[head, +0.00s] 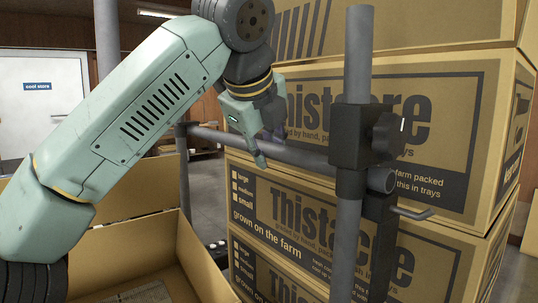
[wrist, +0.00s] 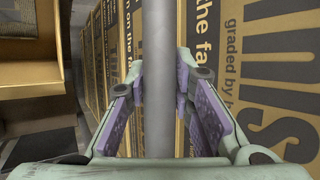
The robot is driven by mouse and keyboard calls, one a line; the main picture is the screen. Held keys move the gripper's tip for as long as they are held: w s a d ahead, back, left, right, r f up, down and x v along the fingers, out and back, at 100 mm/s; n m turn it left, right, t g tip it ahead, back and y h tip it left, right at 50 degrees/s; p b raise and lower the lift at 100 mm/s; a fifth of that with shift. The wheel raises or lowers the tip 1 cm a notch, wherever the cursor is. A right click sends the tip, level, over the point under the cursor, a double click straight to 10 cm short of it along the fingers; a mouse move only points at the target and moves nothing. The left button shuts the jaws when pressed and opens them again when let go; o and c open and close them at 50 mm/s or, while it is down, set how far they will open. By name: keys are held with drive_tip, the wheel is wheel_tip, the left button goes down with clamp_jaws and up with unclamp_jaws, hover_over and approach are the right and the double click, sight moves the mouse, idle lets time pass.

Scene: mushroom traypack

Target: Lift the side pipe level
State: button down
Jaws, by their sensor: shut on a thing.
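The side pipe (head: 308,156) is a grey tube running from a black clamp (head: 349,137) on an upright grey post (head: 358,55) away to the left. It slopes across the head view, and I cannot tell whether it is truly level. My gripper (head: 268,148) is on the pipe between the clamp and its far end, with fingers on either side. In the wrist view the pipe (wrist: 157,50) runs straight up the middle between the purple-padded fingers (wrist: 158,92). The fingers hide part of the pipe in the head view.
Stacked Thistacre cartons (head: 290,208) stand close behind the pipe and post. An open cardboard box (head: 185,255) is at lower left. A knob (head: 388,136) and a small hooked rod (head: 413,213) stick out by the post. A white door (head: 45,105) is far back.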

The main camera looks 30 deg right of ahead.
drive_tip(key=shift+r, duration=0.25)
drive_tip(key=c, duration=1.7)
unclamp_jaws()
drive_tip(key=o, duration=0.3)
drive_tip(key=shift+f, duration=0.1)
drive_tip(key=shift+o, duration=0.2)
drive_tip(key=v, duration=0.7)
drive_tip(key=shift+s+a, duration=0.15)
drive_tip(key=shift+s, duration=0.05)
